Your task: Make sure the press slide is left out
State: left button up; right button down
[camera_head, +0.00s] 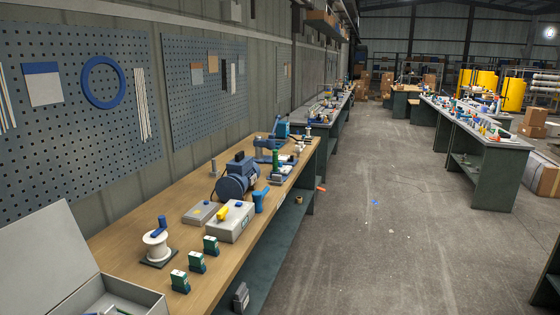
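No part that I can clearly tell as the press slide shows at this distance. A blue and grey machine (272,143) stands at the far end of the left wooden workbench (185,262). It may be the press, but its parts are too small to tell whether a slide is out or in. A blue motor-like unit (237,178) stands nearer on the same bench, with a grey box with a yellow part on top (230,222) in front of it. Neither of my grippers is in view.
The bench also holds a white spool (156,245), several small green and white units (197,262) and an open grey case (82,275). Pegboards (70,110) line the left wall. A second cluttered bench (490,170) stands right. The concrete aisle (370,225) is mostly clear.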

aim_at(286, 157)
jog(key=i+l+z, duration=0.25)
jog(key=i, duration=0.2)
jog(key=i+l+z, duration=0.3)
jog(key=i, duration=0.2)
jog(key=i+z, duration=0.2)
jog(key=i, duration=1.5)
jog(key=i+u, duration=0.1)
jog(key=i, duration=0.7)
jog(key=i+l+u, duration=0.1)
jog(key=i, duration=0.75)
